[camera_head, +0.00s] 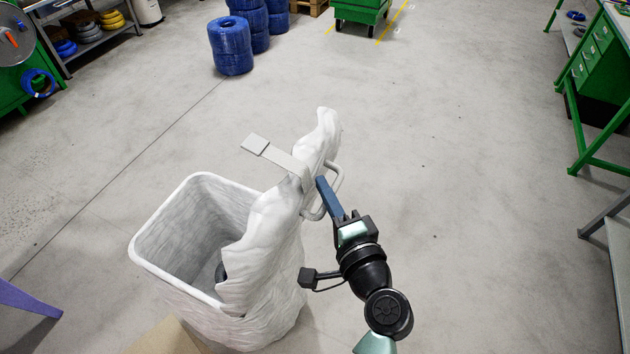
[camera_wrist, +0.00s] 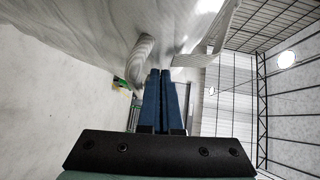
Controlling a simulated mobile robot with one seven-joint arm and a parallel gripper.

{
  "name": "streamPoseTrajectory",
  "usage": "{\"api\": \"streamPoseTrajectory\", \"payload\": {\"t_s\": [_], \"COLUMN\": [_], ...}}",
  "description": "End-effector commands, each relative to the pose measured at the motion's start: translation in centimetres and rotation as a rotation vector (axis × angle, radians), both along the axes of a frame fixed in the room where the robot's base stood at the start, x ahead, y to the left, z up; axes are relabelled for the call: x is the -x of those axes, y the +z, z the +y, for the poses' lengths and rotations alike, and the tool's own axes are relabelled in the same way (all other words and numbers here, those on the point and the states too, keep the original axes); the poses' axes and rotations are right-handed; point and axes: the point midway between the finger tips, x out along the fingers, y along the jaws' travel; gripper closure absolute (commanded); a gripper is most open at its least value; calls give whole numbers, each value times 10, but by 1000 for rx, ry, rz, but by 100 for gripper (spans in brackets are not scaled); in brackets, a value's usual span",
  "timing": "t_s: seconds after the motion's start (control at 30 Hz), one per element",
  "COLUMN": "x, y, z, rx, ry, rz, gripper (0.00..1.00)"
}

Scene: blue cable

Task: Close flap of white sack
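The white sack (camera_head: 275,312) stands on the floor with its square opening facing up. Its flap (camera_head: 265,235) stands raised along the right side of the opening, so the sack is open. A grey strap with a flat buckle (camera_head: 275,155) sticks out from the flap to the left. A pale loop handle (camera_head: 339,180) is on the flap's right face. My gripper (camera_head: 322,183) has its blue fingers at this handle, overlapping the loop. In the wrist view the fingers (camera_wrist: 160,74) are close together beside the pale handle (camera_wrist: 138,58); whether they pinch it is unclear.
Blue cable coils (camera_head: 230,46) stand stacked at the back. A green workbench (camera_head: 592,80) is at the right, and a shelf of coils (camera_head: 88,32) at the back left. The floor around the sack is mostly clear.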

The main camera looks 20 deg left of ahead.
Motion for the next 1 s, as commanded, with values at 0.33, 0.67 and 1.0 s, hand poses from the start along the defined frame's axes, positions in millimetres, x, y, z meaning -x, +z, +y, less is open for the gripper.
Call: {"api": "streamPoseTrajectory", "payload": {"t_s": [0.33, 0.67, 1.0], "x": [0, 1, 0], "y": [-3, -5, -5], "z": [21, 22, 24], "rx": [1, 4, 14], "ry": [2, 4, 7], "rz": [2, 6, 10], "gripper": [100, 100, 100]}}
